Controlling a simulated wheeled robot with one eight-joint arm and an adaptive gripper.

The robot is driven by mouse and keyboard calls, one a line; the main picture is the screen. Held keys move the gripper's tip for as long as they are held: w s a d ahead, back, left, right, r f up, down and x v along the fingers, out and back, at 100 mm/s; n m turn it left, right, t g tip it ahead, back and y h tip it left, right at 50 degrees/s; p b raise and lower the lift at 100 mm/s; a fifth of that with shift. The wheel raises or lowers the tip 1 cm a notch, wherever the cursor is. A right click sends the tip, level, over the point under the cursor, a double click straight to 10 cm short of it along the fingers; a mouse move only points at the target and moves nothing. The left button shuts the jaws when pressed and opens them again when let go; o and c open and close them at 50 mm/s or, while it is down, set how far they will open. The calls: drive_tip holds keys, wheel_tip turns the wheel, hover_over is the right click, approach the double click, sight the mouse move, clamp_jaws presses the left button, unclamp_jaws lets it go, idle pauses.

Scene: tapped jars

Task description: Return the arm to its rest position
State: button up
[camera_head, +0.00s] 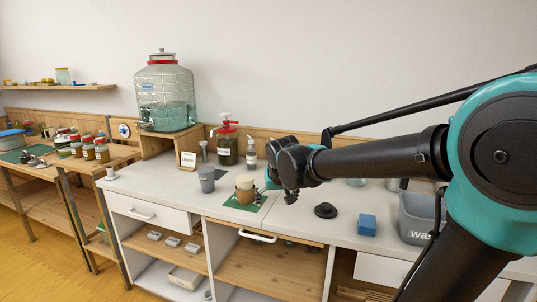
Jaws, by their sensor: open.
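My arm reaches in from the right side of the head view, its dark links and teal joints in front of the white counter (165,184). My gripper (283,188) is open at the arm's far end, above the counter's middle and just right of a brown cup with a pale top (245,189). The fingers are small here and partly hidden by the wrist. I see nothing held between them. The cup stands on a green mat (260,200).
A large glass dispenser (165,95) is at the back left. A black lid-like disc (326,211), a blue block (367,225) and a grey bin (417,218) are right.

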drive_tip(key=s+d+f+m+g, duration=0.1)
drive_tip(key=s+d+f, duration=1.5)
drive_tip(key=s, duration=0.3)
drive_tip(key=shift+d+f+g+h, duration=0.25)
drive_tip(key=shift+f+g+h, duration=0.05)
drive_tip(key=shift+f, duration=0.35)
